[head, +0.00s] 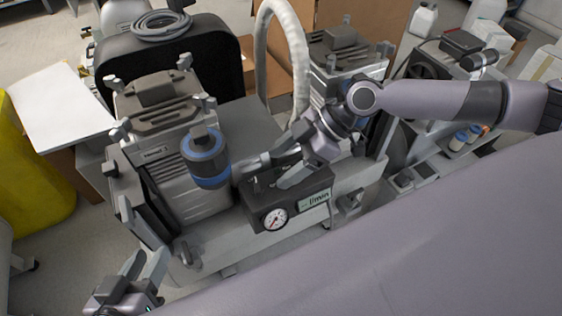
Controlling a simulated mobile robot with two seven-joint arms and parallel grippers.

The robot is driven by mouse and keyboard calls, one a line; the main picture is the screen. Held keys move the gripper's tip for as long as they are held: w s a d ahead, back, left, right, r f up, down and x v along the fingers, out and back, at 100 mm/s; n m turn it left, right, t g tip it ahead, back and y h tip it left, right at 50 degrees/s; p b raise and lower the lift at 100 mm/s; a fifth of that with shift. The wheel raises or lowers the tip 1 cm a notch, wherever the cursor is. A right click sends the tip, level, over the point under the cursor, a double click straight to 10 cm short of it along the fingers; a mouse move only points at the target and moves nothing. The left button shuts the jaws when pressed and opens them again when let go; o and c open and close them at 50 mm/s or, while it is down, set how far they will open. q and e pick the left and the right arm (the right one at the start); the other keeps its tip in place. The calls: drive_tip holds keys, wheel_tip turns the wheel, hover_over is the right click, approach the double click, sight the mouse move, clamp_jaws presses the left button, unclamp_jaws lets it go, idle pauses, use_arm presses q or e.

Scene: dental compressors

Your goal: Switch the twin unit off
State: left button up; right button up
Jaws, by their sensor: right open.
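The twin unit stands in the middle of the head view, with a left compressor head (155,95), a right compressor head (340,62) and a dark control box (290,208) between them at the front. The box carries a round white pressure gauge (275,218) and a label reading "l/min". My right gripper (264,175) is open over the top of the box, fingers pointing left; the fingers hide part of the box top, and I cannot tell whether they touch it. The switch and its position are not clear. My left gripper (148,260) is open and empty at the lower left, apart from the unit.
A blue-banded filter canister (205,158) stands just left of my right gripper. A pale thick hose (298,70) arches behind it. A black case (150,50) with a coiled cable is behind, a yellow bin (38,155) at the left, and another machine (450,65) at the right.

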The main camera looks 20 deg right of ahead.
sight(257, 184)
drive_tip(key=shift+s+a+r, duration=0.15)
drive_tip(key=shift+a+r, duration=0.05)
drive_tip(key=shift+a, duration=0.25)
drive_tip(key=a+f+h, duration=0.2)
drive_tip(key=w+a+f+h, duration=0.1)
drive_tip(key=a+f+h, duration=0.1)
drive_tip(key=shift+w+g+p, duration=0.2)
drive_tip(key=shift+g+p, duration=0.1)
drive_tip(key=shift+g, duration=0.1)
drive_tip(key=shift+a+f+h, duration=0.2)
drive_tip(key=shift+f+h, duration=0.1)
drive_tip(key=shift+f, duration=0.25)
use_arm(q)
drive_tip(key=shift+a+r, duration=0.1)
drive_tip(key=shift+r, duration=0.1)
